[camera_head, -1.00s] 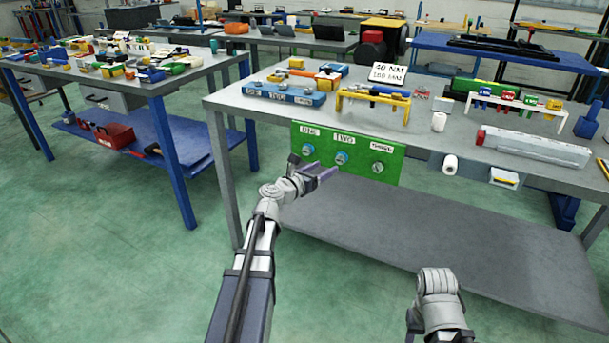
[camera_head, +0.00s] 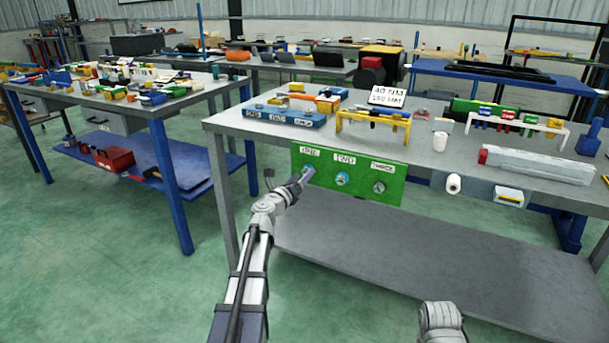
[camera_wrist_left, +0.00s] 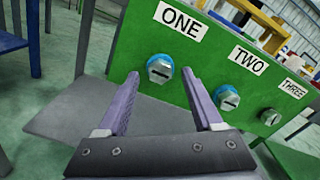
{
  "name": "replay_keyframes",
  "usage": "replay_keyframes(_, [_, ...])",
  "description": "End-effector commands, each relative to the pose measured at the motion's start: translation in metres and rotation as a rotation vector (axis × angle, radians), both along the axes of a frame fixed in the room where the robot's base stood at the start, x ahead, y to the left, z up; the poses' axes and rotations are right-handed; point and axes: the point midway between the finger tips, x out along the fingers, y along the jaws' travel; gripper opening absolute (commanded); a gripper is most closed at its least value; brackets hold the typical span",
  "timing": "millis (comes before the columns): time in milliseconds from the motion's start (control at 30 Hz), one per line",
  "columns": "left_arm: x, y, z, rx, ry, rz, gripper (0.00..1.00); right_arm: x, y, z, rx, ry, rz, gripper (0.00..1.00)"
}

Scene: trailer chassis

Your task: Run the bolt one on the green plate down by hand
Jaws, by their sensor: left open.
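The green plate (camera_head: 357,187) hangs on the front of the grey workbench, with labels ONE, TWO and THREE. In the left wrist view, bolt one (camera_wrist_left: 160,69) is a grey slotted head with a blue ring, under the ONE label (camera_wrist_left: 181,19). My left gripper (camera_wrist_left: 163,83) is open and empty. Its two purple fingers point at the plate, one on each side of bolt one in that view; I cannot tell whether they touch it.
Bolt two (camera_wrist_left: 227,98) has a blue ring, and bolt three (camera_wrist_left: 269,117) sits farther right. The grey workbench (camera_head: 440,150) holds a blue tray (camera_head: 285,116), a yellow rack (camera_head: 373,118) and a torque sign (camera_head: 387,92). A grey lower shelf (camera_head: 400,255) extends beneath the plate.

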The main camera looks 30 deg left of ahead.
Motion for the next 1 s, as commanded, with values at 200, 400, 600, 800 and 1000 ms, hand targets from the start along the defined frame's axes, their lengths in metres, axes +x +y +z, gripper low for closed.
replay_keyframes(200, [0.022, 0.0, 0.0, 0.0, -0.001, -0.001, 0.68, 0.0, 0.0, 0.0, 0.0, 0.0, 0.0, 0.5])
replay_keyframes(400, [0.021, 0.0, 0.0, 0.001, 0.0, 0.0, 0.68, 0.0, 0.0, 0.0, 0.0, 0.0, 0.0, 0.5])
replay_keyframes(600, [0.021, 0.0, 0.0, 0.001, 0.0, 0.0, 0.47, 0.0, 0.0, 0.0, 0.0, 0.0, 0.0, 0.5])
replay_keyframes(800, [0.021, 0.0, 0.0, 0.001, 0.0, 0.0, 0.25, 0.0, 0.0, 0.0, 0.0, 0.0, 0.0, 0.5])
replay_keyframes(1000, [0.021, 0.0, 0.0, 0.001, 0.0, 0.0, 0.02, 0.0, 0.0, 0.0, 0.0, 0.0, 0.0, 0.5])
